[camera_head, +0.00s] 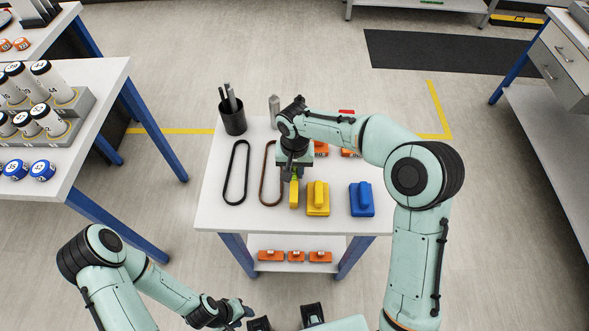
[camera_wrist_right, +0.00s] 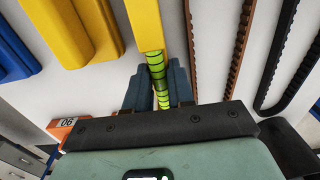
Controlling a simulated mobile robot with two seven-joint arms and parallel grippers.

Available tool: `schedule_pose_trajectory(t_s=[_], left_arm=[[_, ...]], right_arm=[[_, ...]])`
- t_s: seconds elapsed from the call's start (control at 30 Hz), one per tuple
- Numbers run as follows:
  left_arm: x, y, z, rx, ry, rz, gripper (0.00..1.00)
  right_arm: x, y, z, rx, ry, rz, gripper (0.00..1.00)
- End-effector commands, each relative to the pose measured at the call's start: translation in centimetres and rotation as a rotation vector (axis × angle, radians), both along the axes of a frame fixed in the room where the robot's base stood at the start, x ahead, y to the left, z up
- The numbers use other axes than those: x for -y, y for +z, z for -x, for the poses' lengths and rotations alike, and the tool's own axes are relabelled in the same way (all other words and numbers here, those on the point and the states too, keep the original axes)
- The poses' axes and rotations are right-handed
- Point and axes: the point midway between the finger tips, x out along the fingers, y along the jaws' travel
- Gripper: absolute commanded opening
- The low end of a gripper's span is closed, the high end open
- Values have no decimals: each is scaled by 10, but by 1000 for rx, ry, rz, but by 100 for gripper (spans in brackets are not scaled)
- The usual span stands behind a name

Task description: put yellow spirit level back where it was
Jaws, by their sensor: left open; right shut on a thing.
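The yellow spirit level (camera_head: 294,196) is at the front middle of the white table, between the brown belt and a yellow block. In the right wrist view the level (camera_wrist_right: 143,22) shows a yellow body and a bright green vial part between the fingers. My right gripper (camera_head: 292,172) points down over the table and is shut on the level; its fingers (camera_wrist_right: 158,85) sit either side of the green part. Whether the level touches the tabletop I cannot tell. My left gripper (camera_head: 240,312) is open and empty, low in front of the table.
The white table (camera_head: 215,205) holds a black belt (camera_head: 235,172), a brown belt (camera_head: 266,185), a yellow block (camera_head: 318,199), a blue block (camera_head: 361,200) and a dark cup (camera_head: 232,118). Orange boxes (camera_head: 321,149) are partly hidden behind my right arm. Another table (camera_head: 110,75) stands left.

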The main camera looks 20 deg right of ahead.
Motion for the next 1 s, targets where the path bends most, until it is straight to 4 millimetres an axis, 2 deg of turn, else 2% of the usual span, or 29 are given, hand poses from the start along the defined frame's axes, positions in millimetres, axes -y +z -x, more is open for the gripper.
schedule_pose_trajectory(t_s=[0.3,0.33,0.4,0.77,0.87,1.0], left_arm=[[0,-3,2,-2,0,0,43],[0,-3,2,-2,0,0,43],[0,-2,1,-1,0,0,43],[0,2,-1,1,0,0,43],[0,2,-1,1,-1,0,43],[0,5,-3,3,0,0,43]], right_arm=[[-1,-4,0,0,1,0,0],[0,-4,0,0,1,0,29],[0,-3,0,0,1,0,48],[0,3,0,0,0,0,48],[0,14,-1,3,0,1,48],[0,43,-1,5,0,0,48]])
